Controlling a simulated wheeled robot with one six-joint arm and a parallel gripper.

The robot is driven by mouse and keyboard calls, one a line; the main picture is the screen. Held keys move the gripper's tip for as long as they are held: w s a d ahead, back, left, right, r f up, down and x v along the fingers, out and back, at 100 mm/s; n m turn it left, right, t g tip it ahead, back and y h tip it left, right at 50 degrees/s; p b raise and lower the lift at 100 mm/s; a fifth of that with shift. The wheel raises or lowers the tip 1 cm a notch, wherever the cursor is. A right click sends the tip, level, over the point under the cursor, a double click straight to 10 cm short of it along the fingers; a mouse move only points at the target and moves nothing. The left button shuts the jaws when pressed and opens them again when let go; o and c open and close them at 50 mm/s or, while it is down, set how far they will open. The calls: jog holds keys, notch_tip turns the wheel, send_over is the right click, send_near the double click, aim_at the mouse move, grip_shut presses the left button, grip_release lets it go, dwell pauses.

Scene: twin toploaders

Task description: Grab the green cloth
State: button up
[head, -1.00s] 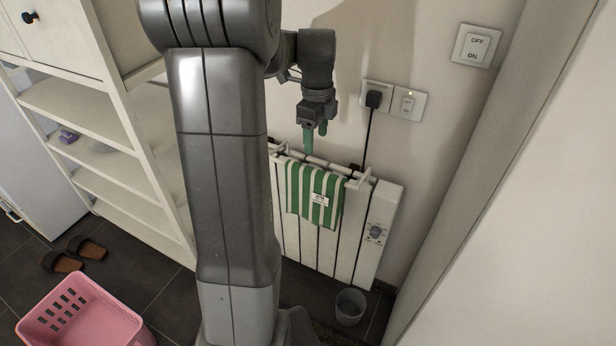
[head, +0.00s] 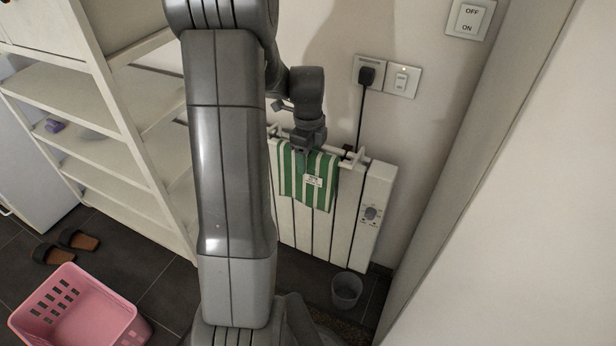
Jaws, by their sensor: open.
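The green cloth (head: 322,190), striped green and white with a small white label, hangs over the top of a white radiator (head: 376,195). My gripper (head: 303,164) points down at the cloth's upper edge, in front of or over its top part. My arm hides the left end of the radiator.
A plugged cable (head: 361,105) runs from the wall socket down behind the radiator. A grey bin (head: 346,290) stands on the floor below. A white shelf unit (head: 120,140) is at left, with a pink basket (head: 80,318) and brown slippers (head: 79,240) before it.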

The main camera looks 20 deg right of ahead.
jog(key=shift+f, duration=0.25)
jog(key=c, duration=1.3)
grip_shut()
jog(key=shift+r, duration=0.2)
